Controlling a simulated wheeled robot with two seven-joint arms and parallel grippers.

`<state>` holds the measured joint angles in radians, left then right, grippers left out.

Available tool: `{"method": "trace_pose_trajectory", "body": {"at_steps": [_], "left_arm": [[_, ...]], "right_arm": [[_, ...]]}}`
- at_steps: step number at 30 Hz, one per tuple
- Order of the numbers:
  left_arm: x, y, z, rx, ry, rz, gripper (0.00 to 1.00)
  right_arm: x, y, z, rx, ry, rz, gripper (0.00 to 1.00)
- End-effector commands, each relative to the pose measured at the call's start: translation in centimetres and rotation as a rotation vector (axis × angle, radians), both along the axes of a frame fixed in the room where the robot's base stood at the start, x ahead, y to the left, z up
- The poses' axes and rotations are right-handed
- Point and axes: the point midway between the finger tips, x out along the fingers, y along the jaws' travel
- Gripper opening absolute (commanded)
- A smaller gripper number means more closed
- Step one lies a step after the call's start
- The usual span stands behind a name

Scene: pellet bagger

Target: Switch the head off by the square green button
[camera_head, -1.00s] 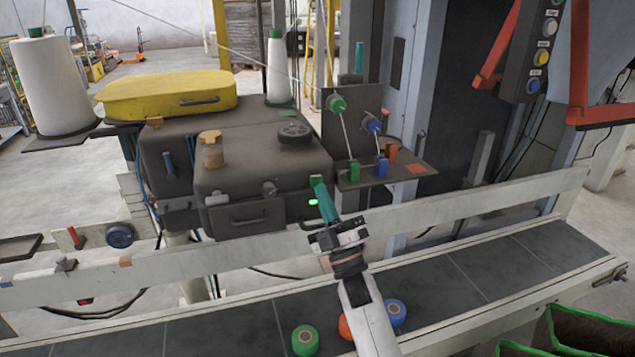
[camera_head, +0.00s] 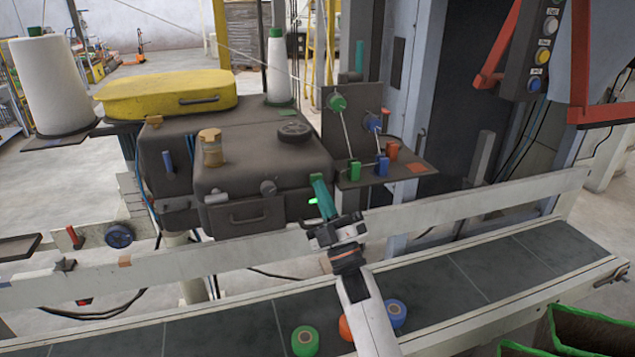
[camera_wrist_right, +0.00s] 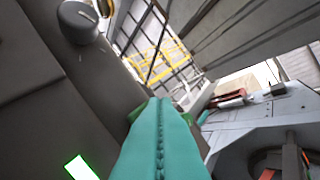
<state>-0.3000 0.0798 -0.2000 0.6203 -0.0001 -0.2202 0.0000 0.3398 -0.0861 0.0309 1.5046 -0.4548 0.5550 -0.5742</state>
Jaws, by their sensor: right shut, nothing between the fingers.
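The sewing head is a dark grey machine body (camera_head: 262,178) left of centre in the head view. Its square green button (camera_head: 316,179) is on the right end of the head, mostly hidden by my right fingertips. In the right wrist view, a green edge of the button (camera_wrist_right: 136,111) shows beside the fingertips. My right gripper (camera_head: 319,182), with teal fingers, is shut and empty, its tips at the button. I cannot tell whether they press it. A bright green lamp (camera_head: 312,201) glows just below; it also shows in the right wrist view (camera_wrist_right: 80,168). My left gripper is not in view.
A dark conveyor (camera_head: 450,270) carries green (camera_head: 305,341), orange and blue rolls. A thread guide plate (camera_head: 345,120) stands right of the head. A grey knob (camera_wrist_right: 78,20) is near the fingers.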

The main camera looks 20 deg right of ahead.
Motion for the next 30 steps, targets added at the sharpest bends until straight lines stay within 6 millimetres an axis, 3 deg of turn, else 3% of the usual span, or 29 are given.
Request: {"method": "trace_pose_trajectory", "body": {"at_steps": [30], "left_arm": [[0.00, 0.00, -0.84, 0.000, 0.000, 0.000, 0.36]], "right_arm": [[0.99, 0.03, -0.04, 0.000, 0.000, 0.000, 0.00]]}}
